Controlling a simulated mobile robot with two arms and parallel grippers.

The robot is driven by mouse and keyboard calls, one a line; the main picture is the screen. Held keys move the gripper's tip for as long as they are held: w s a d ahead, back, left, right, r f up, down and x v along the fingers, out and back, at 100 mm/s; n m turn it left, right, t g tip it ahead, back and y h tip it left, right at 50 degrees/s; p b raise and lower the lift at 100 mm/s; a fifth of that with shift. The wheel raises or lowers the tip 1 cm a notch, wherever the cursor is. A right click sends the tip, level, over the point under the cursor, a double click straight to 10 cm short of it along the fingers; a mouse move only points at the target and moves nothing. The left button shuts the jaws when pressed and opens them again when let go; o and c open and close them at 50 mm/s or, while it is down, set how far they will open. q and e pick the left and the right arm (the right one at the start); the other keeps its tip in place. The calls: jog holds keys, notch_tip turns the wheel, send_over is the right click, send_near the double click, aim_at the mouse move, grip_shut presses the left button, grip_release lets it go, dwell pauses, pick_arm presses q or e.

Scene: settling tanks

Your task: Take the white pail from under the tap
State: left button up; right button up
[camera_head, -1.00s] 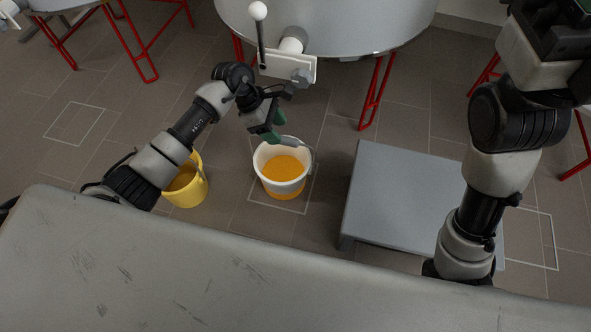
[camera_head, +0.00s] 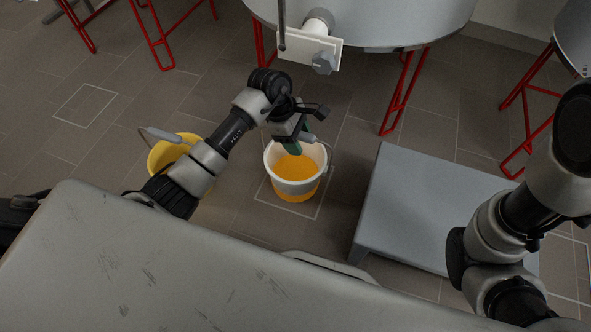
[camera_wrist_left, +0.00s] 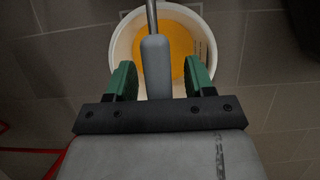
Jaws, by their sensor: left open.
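The white pail (camera_head: 296,187), holding orange liquid, stands upright on the floor inside a pale marked square, in front of the tap (camera_head: 323,62) on the grey tank. In the left wrist view the pail (camera_wrist_left: 119,45) is seen from above. My left gripper (camera_head: 298,143) is over the pail's rim, its green fingers open. In the left wrist view the pail's grey handle grip (camera_wrist_left: 156,58) lies between the fingers (camera_wrist_left: 158,80), with gaps on both sides. My right gripper is out of view; only arm links show at the right.
A yellow pail (camera_head: 165,153) stands left of the white one, partly hidden by my left arm. A low grey platform (camera_head: 425,205) is on the right. The tank (camera_head: 375,20) has red legs (camera_head: 402,92).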

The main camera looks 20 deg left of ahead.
pick_arm(q)
jog(key=shift+f, duration=0.1)
jog(key=shift+c, duration=0.4)
grip_shut()
